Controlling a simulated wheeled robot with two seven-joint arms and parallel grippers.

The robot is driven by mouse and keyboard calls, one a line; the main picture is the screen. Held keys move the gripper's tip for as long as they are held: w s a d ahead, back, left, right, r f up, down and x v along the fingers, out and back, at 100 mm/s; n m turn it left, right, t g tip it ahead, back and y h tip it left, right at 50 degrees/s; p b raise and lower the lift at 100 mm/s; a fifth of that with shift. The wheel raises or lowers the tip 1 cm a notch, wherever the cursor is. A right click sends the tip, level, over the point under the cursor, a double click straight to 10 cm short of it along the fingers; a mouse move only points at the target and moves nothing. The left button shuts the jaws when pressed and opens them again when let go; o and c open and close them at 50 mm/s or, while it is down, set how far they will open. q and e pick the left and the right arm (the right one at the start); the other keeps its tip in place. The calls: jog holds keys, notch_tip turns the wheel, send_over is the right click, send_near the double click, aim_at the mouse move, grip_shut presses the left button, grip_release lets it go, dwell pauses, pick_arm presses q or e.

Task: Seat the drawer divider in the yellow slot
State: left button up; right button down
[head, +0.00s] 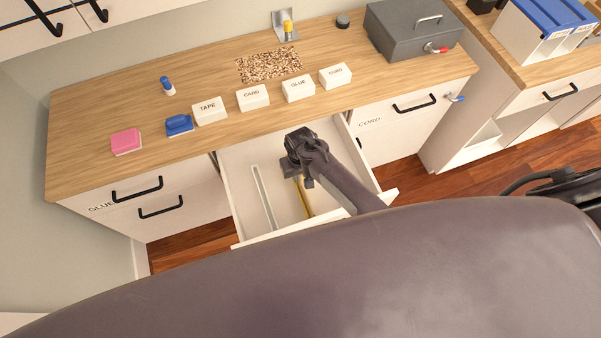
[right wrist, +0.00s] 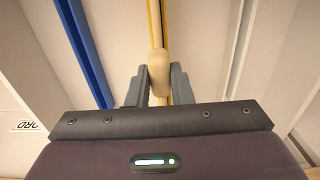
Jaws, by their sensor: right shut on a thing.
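The drawer (head: 283,215) under the counter is pulled open. The yellow slot (head: 303,198) runs along its floor; it also shows in the right wrist view (right wrist: 154,22). My right gripper (head: 300,170) is inside the drawer area, over the far part of the yellow slot. It is shut on a rounded beige grip (right wrist: 158,72), apparently part of the drawer divider. The grip lies in line with the yellow strip. The divider's body and lower edge are hidden, so I cannot tell whether it touches the slot. My left gripper is out of view.
A blue strip (right wrist: 82,50) and a pale grey strip (right wrist: 242,45) flank the yellow one.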

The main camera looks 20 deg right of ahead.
jog(key=shift+f+b, duration=0.75)
jog(key=shift+f, duration=0.25)
jog(key=c, duration=1.2)
grip_release()
jog(key=shift+r, duration=3.95)
